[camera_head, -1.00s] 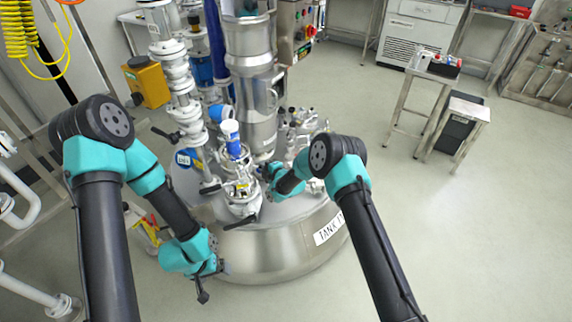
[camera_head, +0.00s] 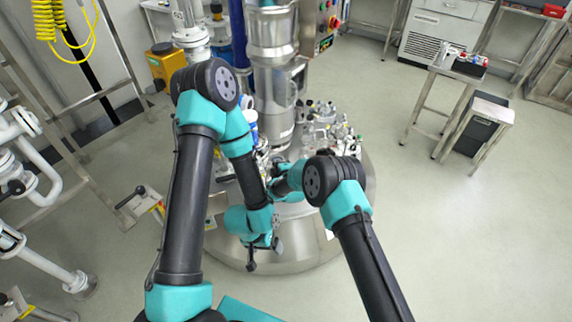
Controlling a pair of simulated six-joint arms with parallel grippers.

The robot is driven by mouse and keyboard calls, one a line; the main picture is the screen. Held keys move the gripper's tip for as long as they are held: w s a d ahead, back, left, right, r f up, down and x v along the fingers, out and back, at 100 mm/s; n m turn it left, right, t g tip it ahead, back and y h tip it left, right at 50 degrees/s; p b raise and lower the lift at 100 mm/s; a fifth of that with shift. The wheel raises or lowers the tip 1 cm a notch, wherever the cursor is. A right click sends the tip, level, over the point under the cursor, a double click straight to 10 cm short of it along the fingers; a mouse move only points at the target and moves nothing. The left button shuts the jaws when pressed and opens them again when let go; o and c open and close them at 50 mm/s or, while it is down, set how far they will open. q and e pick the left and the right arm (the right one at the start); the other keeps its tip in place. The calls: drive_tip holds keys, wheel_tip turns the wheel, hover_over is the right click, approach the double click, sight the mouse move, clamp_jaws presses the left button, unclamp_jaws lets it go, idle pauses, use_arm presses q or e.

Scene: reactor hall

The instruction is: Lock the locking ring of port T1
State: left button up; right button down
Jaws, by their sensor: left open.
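The steel tank (camera_head: 290,255) stands in the middle, with fittings and pipes on its lid. My left gripper (camera_head: 264,257) is open and empty, with its dark fingers in front of the tank's near side. My left arm crosses in front of the port area. A blue and white upright part (camera_head: 250,128) shows only as a sliver beside that arm. The locking ring of port T1 cannot be made out. My right arm reaches over the lid, and its wrist points at the fittings; its fingers are hidden, so their state cannot be told.
A tall steel column (camera_head: 272,75) rises behind the lid, with a control box (camera_head: 320,25) beside it. Several small valves (camera_head: 325,125) crowd the lid's back right. White pipework (camera_head: 30,150) stands at the left. The floor at the right is clear up to a small table (camera_head: 440,85).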

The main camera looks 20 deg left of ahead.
drive_tip(key=c, duration=1.1)
unclamp_jaws()
drive_tip(key=v, duration=1.7)
drive_tip(key=shift+s, duration=0.15)
drive_tip(key=shift+d, duration=0.15)
